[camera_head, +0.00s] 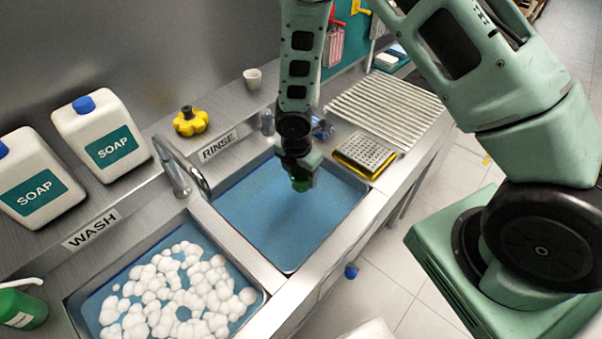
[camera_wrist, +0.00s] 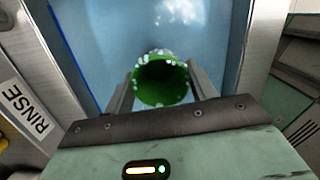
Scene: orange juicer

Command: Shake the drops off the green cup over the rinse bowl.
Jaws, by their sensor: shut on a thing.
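The green cup (camera_wrist: 161,84) is between the two fingers of my gripper (camera_wrist: 160,92) in the wrist view, with its dark open mouth showing. White drops or bits of foam cling around its rim. My gripper is shut on the cup. In the head view my gripper (camera_head: 298,172) hangs over the rinse bowl, and only a small part of the cup (camera_head: 301,185) shows below it. The rinse bowl (camera_head: 285,235) is a blue-filled sink basin, and the cup is above it. Its blue surface also shows in the wrist view (camera_wrist: 110,40).
The wash basin (camera_head: 262,298) with white foam is at the lower left. A metal tap (camera_head: 180,172) rises between the basins. Soap jugs (camera_head: 100,140), a yellow knob-shaped thing (camera_head: 190,122) and a white cup (camera_head: 252,78) stand along the back. A ribbed drainboard (camera_head: 385,105) lies right.

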